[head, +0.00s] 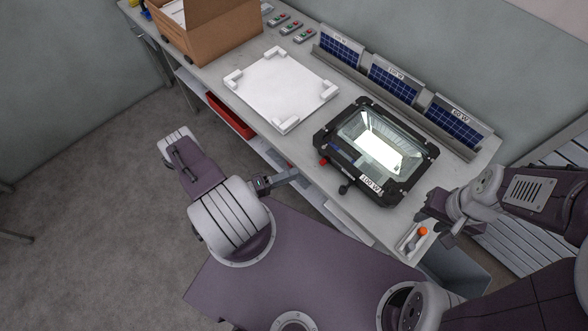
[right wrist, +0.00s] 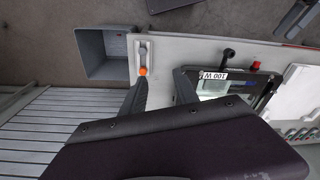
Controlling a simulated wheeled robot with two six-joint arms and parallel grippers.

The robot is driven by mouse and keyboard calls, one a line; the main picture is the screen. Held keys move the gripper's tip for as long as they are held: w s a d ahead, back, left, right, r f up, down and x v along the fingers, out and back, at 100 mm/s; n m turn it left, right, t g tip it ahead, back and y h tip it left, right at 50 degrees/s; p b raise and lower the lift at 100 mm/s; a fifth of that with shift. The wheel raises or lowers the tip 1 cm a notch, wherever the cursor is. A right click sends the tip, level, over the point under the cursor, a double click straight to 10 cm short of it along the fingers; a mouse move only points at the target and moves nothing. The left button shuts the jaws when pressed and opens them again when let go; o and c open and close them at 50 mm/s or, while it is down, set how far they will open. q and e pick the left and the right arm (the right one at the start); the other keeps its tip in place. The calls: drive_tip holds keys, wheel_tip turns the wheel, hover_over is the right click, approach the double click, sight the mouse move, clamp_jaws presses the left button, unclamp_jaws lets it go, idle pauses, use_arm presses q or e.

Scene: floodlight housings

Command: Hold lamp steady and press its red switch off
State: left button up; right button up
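The lamp (head: 405,187) is a black floodlight housing lying face up near the table's front edge, its panel glowing white and its front labelled 100 W. It also shows in the right wrist view (right wrist: 263,85). Its red switch (head: 323,161) sticks out at the front left corner; it also shows in the right wrist view (right wrist: 256,65). A black knob (head: 344,187) sits on the front side. My left gripper (head: 293,175) is off the table's front edge, left of the lamp, apart from it; its opening is unclear. My right gripper (head: 428,214) is open and empty, right of the lamp (right wrist: 158,88).
An orange-tipped item (head: 422,232) lies in a holder at the table's front right corner, close to my right gripper. A white corner-blocked tray (head: 275,85) is left of the lamp. Solar panels (head: 395,80) stand behind it. A cardboard box (head: 215,40) is far left; a grey bin (head: 465,272) is right.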

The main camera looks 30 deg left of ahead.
drive_tip(key=o, duration=0.3)
drive_tip(key=shift+s+a, duration=0.1)
drive_tip(key=shift+o, duration=0.2)
drive_tip(key=w+a+r+n+h, duration=0.15)
drive_tip(key=w+n, duration=0.35)
drive_tip(key=w, duration=0.5)
drive_tip(key=w+a+f+n, duration=0.1)
drive_tip(key=a+f+n, duration=0.1)
drive_tip(key=a, duration=0.4)
drive_tip(key=w+a+f+n+h, duration=0.1)
drive_tip(key=w+a+f+n, duration=0.1)
drive_tip(key=a, duration=0.4)
drive_tip(key=w+a+f+n, duration=0.1)
drive_tip(key=a+f+n, duration=0.2)
drive_tip(key=a+f, duration=0.3)
drive_tip(key=shift+w+a+n, duration=0.2)
drive_tip(key=shift+a+n, duration=0.15)
drive_tip(key=shift+n, duration=0.05)
drive_tip(key=n, duration=0.2)
hover_over(340, 187)
drive_tip(key=a, duration=0.2)
drive_tip(key=a+x, duration=0.1)
drive_tip(key=x, duration=0.4)
drive_tip(key=s, duration=0.1)
drive_tip(key=shift+h, duration=0.35)
drive_tip(key=x, duration=0.9)
drive_tip(key=shift+s+f, duration=0.15)
